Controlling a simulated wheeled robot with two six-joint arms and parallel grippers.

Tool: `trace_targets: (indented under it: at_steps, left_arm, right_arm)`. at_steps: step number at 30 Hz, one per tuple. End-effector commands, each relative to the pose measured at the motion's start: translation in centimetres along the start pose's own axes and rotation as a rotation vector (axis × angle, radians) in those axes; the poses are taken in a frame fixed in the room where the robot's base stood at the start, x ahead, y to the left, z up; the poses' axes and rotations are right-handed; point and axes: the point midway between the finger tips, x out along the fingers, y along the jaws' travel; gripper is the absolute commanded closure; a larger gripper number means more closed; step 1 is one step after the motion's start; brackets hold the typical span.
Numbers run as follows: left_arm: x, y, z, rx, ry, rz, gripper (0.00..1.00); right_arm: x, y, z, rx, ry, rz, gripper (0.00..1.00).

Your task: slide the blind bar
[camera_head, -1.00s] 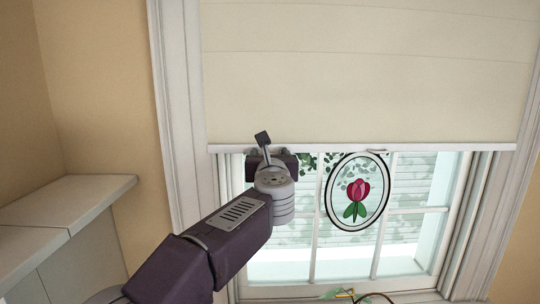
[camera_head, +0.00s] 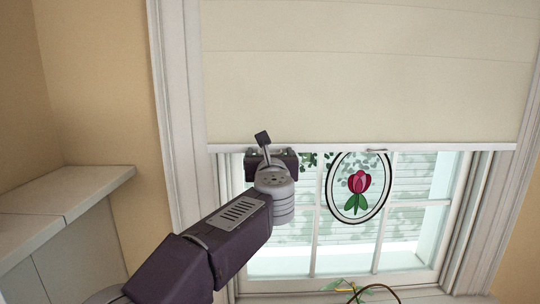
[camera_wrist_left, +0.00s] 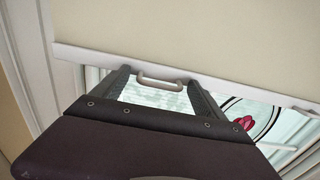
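The white blind bar (camera_head: 440,147) runs across the bottom of the cream blind (camera_head: 370,70), over the upper part of the window. It also crosses the left wrist view (camera_wrist_left: 240,92). A small pale loop handle (camera_wrist_left: 162,80) hangs from the bar in the left wrist view. My left gripper (camera_head: 272,160) is at the left part of the bar in the head view and hides what lies behind it. In the left wrist view its fingers (camera_wrist_left: 158,92) are apart, with the handle showing between their tips. Contact cannot be told. My right gripper is in neither view.
Another small handle (camera_head: 376,150) is on the bar further right. An oval tulip ornament (camera_head: 355,187) hangs at the window (camera_head: 415,225). A pale shelf (camera_head: 60,205) stands at the left. A green stem (camera_head: 355,292) shows at the sill. The lower window is mostly clear.

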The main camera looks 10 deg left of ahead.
Motion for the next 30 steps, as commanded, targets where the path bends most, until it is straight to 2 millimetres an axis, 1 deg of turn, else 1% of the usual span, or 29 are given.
trace_targets:
  at_steps: [2, 5, 12, 16, 20, 27, 29, 30]
  left_arm:
    - [-0.1, 0.0, 0.0, 0.0, -0.001, 0.0, 0.17]
    - [-1.0, -0.1, 0.0, -0.001, -0.002, -0.003, 0.17]
    - [-6.3, -0.1, -0.1, -0.002, -0.002, -0.005, 0.17]
    - [-8.3, -0.1, 0.0, -0.001, -0.001, -0.003, 0.17]
    - [-9.1, 0.0, 0.0, 0.0, 0.0, 0.0, 0.17]
    - [-9.1, 0.0, 0.0, 0.0, 0.0, 0.001, 0.17]
    - [-9.1, 0.0, 0.4, 0.0, 0.0, 0.0, 0.17]
    - [-9.1, 0.0, 1.0, 0.0, 0.0, 0.0, 0.17]
  right_arm:
    - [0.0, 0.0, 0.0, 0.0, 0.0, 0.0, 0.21]
    - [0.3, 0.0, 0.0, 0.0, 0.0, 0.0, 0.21]
    - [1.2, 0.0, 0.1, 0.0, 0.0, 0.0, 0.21]
    - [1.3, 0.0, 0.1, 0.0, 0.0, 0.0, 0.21]
    - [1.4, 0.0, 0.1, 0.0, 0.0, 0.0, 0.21]
    - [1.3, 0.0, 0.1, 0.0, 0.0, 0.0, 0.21]
    - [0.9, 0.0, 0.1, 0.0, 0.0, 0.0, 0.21]
    - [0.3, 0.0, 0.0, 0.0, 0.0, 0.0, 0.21]
